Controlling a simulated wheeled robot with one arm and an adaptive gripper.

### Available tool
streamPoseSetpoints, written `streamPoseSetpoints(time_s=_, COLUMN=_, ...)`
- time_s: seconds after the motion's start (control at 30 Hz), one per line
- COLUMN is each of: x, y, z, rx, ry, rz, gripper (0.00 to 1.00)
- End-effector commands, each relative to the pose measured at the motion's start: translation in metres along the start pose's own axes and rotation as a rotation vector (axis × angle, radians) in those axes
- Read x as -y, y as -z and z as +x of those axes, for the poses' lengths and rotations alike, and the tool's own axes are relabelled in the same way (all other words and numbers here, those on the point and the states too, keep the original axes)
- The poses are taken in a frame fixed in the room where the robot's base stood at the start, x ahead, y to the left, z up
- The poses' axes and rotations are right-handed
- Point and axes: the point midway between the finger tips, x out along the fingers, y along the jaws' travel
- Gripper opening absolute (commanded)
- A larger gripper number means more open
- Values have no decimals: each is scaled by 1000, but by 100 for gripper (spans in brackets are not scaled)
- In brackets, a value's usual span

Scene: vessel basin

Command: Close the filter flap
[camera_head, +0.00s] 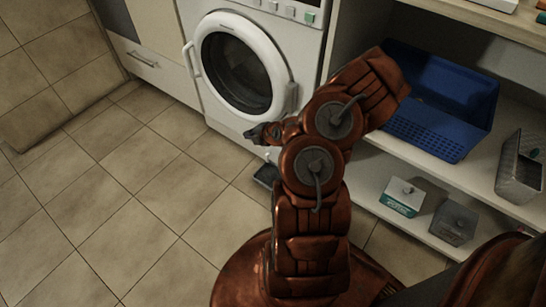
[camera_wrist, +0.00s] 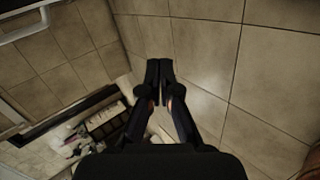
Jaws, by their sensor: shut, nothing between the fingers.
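The white washing machine (camera_head: 224,18) stands at the back, with its round door closed. A small dark panel (camera_head: 265,175), which looks like the filter flap, sticks out low at the machine's front right, near the floor. My arm hides part of it, so its hinge and exact angle cannot be told. My gripper (camera_head: 254,134) is in front of the machine's lower front, above and slightly left of that panel and apart from it in the picture. In the wrist view my gripper (camera_wrist: 160,68) has its fingertips together over floor tiles, with nothing between them.
An open shelf unit stands right of the machine, holding a blue basket (camera_head: 440,110), a grey metal basket (camera_head: 519,170), a white box (camera_head: 402,196) and a grey box (camera_head: 453,222). A drawer (camera_head: 150,65) is at left. The tiled floor (camera_head: 110,200) at left is clear.

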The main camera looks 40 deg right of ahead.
Motion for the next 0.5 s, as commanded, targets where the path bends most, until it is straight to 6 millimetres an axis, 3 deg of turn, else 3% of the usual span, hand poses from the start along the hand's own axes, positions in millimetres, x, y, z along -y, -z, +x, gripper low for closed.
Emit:
streamPoseSetpoints(time_s=0.03, x=32, y=-14, z=-3, rx=32, ry=46, rz=129, gripper=0)
streamPoseSetpoints(time_s=0.2, x=114, y=-39, z=-14, rx=126, ry=154, rz=508, gripper=0)
streamPoseSetpoints(time_s=0.33, x=152, y=-43, z=-22, rx=167, ry=198, rz=681, gripper=0)
streamPoseSetpoints(time_s=0.5, x=169, y=-44, z=-22, rx=185, ry=216, rz=759, gripper=0)
